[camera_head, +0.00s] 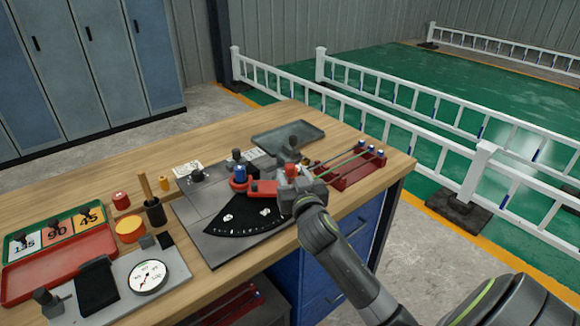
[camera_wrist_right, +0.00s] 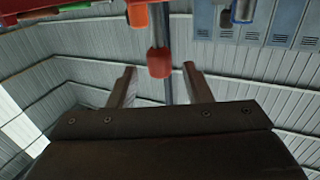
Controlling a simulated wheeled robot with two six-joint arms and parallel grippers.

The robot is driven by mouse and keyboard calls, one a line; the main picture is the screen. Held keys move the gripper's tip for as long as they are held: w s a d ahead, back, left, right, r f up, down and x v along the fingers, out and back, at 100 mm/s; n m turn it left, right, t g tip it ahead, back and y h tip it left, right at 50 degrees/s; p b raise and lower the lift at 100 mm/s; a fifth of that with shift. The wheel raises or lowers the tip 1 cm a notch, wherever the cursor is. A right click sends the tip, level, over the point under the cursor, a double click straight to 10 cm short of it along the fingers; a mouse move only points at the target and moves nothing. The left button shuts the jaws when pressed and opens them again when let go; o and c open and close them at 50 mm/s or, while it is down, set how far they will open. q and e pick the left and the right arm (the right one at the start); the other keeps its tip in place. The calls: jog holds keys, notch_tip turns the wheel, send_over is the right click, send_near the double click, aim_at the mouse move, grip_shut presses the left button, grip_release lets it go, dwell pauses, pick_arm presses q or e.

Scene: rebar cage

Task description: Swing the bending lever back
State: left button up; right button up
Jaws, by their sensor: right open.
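The bending fixture is a grey plate (camera_head: 203,228) with a black fan-shaped scale (camera_head: 232,222) on the wooden bench. A red lever part (camera_head: 263,188) lies over the scale beside a blue-topped post (camera_head: 239,174). My right gripper (camera_head: 284,190) is over the right side of the fixture and hides part of the lever. A red piece (camera_head: 291,170) shows at the gripper. In the right wrist view, the two fingers of my right gripper (camera_wrist_right: 158,74) are apart. A red-ended grey rod (camera_wrist_right: 160,62) shows between their tips; I cannot tell whether they touch it. My left gripper is out of view.
A red rack (camera_head: 350,172) with rods is right of the fixture, and a grey tray (camera_head: 288,135) behind it. A dial gauge (camera_head: 149,277), a red tray (camera_head: 60,262) and an orange-topped cylinder (camera_head: 129,229) stand left. White railings (camera_head: 400,128) are beyond the bench.

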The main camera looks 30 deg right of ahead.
aim_at(291, 171)
jog(key=shift+x, duration=1.8)
jog(key=shift+c, duration=0.2)
grip_shut()
